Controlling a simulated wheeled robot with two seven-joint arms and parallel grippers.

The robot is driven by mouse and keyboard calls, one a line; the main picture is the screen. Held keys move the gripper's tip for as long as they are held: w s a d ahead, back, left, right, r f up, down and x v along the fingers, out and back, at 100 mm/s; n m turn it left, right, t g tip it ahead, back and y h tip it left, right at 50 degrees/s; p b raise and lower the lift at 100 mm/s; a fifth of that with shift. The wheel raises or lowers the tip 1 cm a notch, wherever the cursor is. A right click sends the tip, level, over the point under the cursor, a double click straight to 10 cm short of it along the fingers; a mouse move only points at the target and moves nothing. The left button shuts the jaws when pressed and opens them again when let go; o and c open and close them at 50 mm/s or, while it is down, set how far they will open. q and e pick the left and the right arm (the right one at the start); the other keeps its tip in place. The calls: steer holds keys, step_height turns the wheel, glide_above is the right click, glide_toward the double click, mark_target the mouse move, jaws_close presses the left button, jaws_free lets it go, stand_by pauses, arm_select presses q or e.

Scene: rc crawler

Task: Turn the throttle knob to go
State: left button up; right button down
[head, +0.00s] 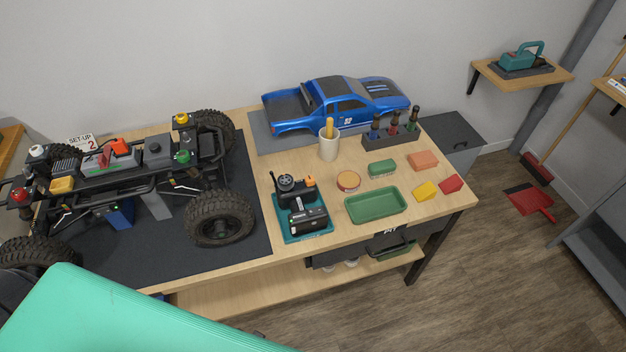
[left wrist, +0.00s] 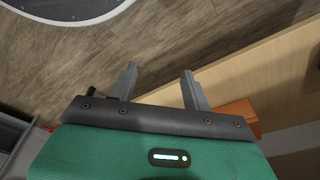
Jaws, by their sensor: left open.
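The RC crawler chassis (head: 150,180) stands to the left on a dark mat, with coloured caps and an orange-red part on top. My left gripper (left wrist: 159,74) shows in the left wrist view, its two fingers apart with nothing between them, above the wooden floor and away from the controller. My right gripper is not in view.
A green tray (head: 376,218), a round tin (head: 348,181), sponges and coloured blocks lie right of the controller. A cup (head: 328,145), a blue truck body (head: 340,105) and a bottle rack (head: 390,137) stand behind. A wooden edge (left wrist: 270,75) runs beside my left gripper.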

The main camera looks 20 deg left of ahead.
arm_select(q)
steer(key=w+d+r+p, duration=0.1)
steer(key=w+r, duration=0.2)
steer(key=r, duration=0.7)
steer(key=w+d+r+t+h+p, duration=0.1)
steer(key=w+d+r+p, duration=0.15)
steer(key=r, duration=0.75)
steer(key=w+r+p, duration=0.1)
steer(key=w+r, duration=0.3)
steer(key=r, duration=0.6)
steer(key=w+d+r+h, duration=0.2)
steer(key=w+d+r, duration=0.3)
steer(key=d+r, duration=0.15)
step_height(320, 180, up, 11)
steer(key=n+g+y, duration=0.3)
steer(key=n, duration=0.6)
glide_above(310, 179)
step_height(310, 179, down, 13)
steer(key=p, duration=0.3)
steer(key=shift+w, duration=0.1)
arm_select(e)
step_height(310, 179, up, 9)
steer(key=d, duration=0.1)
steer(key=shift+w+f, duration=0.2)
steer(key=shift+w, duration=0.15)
